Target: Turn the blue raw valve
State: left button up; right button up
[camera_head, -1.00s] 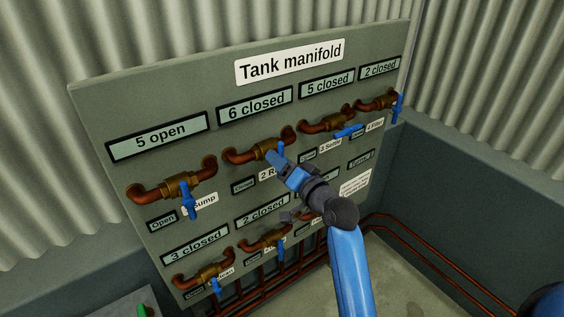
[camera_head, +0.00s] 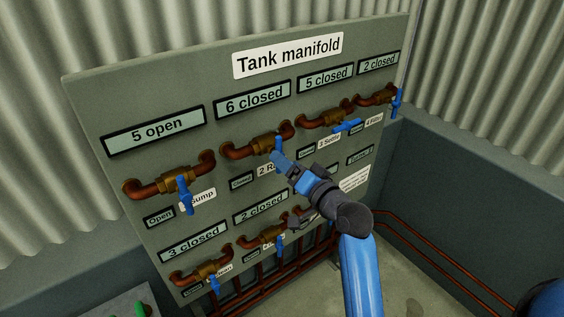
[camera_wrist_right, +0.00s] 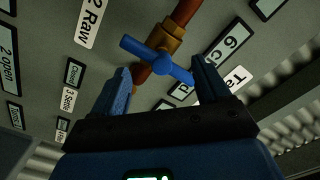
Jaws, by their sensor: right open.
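The blue handle of the raw valve (camera_head: 277,146) hangs from its brass body on the copper pipe, in the upper row under the "6 closed" display. The "2 Raw" label (camera_head: 266,170) beside it is partly covered by my right gripper. My right gripper (camera_head: 281,160) is just below and right of the handle. In the right wrist view the blue handle (camera_wrist_right: 157,60) lies crosswise just ahead of and between the two spread fingers (camera_wrist_right: 160,82). The fingers are open and hold nothing. I cannot tell whether a finger touches the handle. My left gripper is not in view.
Lower-row valves (camera_head: 205,271) sit below. The "Tank manifold" board (camera_head: 110,95) backs them all. Free floor lies at right.

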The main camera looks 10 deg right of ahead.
jog(key=b+v, duration=0.1)
jog(key=v, duration=0.6)
jog(key=shift+b, duration=0.3)
jog(key=p+v, duration=0.4)
jog(key=v, duration=0.4)
jog(key=shift+p, duration=0.3)
